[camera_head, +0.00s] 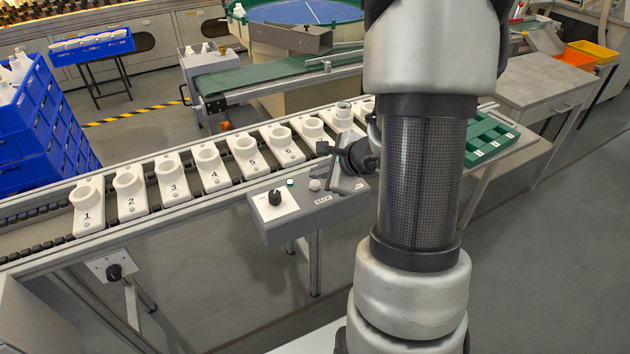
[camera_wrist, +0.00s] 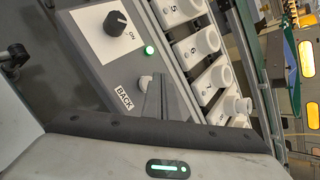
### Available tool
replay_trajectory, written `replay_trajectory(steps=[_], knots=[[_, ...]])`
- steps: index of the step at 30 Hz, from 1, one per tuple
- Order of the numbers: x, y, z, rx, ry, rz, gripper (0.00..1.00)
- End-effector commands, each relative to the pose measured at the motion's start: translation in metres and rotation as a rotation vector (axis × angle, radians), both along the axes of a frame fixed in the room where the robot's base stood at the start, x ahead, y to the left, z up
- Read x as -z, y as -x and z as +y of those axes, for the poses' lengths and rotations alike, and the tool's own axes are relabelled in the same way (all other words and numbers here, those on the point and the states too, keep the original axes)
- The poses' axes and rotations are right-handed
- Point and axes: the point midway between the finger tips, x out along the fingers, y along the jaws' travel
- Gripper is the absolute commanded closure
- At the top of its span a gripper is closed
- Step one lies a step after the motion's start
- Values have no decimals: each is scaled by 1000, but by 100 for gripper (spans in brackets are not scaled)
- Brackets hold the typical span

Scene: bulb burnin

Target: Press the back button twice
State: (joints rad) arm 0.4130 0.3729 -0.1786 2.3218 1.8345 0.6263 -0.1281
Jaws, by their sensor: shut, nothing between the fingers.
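The grey control box (camera_head: 335,208) stands at the near side of the conveyor. Its whitish back button (camera_head: 315,185) sits above the label "BACK" (camera_head: 322,199). In the wrist view the button (camera_wrist: 145,83) is partly covered by my gripper's fingers (camera_wrist: 157,82). My gripper (camera_head: 332,186) is shut and empty, with its fingertips right beside the button. I cannot tell whether they touch it. A small lamp (camera_wrist: 149,49) on the box glows green.
A black knob (camera_head: 275,197) on a white plate is on the box's left part. Numbered white holders (camera_head: 213,168) line the conveyor behind the box. A green tray (camera_head: 490,138) lies to the right, beyond my arm.

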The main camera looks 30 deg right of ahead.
Motion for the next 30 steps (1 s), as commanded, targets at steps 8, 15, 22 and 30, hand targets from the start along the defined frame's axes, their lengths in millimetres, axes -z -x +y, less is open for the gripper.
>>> replay_trajectory(steps=[8,15,22,30], knots=[[-1,0,0,0,0,0,100],[-18,0,0,-1,1,-2,100],[-41,0,0,-1,1,-2,100],[-51,0,0,-1,-1,-1,100]])
